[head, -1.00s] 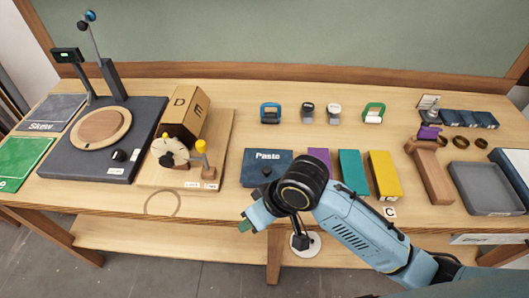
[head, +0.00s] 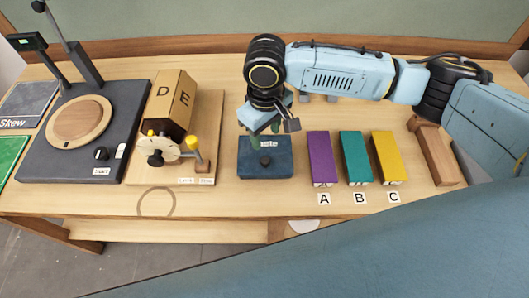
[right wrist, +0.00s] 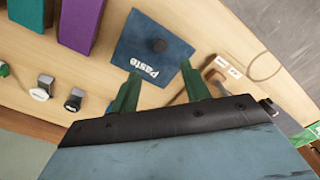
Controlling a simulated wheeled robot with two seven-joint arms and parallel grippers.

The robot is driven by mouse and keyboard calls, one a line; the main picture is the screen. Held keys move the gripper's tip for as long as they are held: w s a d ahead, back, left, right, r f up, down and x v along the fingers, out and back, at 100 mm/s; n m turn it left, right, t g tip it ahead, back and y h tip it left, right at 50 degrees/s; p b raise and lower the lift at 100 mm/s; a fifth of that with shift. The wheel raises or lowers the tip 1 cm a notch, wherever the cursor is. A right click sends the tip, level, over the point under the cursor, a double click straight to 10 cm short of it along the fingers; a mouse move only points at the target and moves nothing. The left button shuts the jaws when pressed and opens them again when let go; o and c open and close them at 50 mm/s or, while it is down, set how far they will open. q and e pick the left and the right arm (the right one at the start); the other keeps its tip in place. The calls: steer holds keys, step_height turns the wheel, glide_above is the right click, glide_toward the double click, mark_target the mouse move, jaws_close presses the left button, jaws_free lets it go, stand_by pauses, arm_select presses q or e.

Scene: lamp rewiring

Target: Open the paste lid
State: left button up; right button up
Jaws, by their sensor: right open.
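My right gripper (head: 268,128) hangs over the back edge of the box in the head view and partly covers the label. My left gripper is not in view.
Purple (head: 321,158), teal (head: 355,158) and yellow (head: 386,158) blocks stand right of the box, behind labels A, B and C. A wooden board (head: 205,140) with a D/E box (head: 172,105) and a knobbed disc lies to the left. The table's front edge is clear.

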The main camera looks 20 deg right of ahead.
mark_target(265, 159)
step_height(265, 159, down, 11)
steer(key=shift+r, duration=0.1)
stand_by(0.3)
jaws_close()
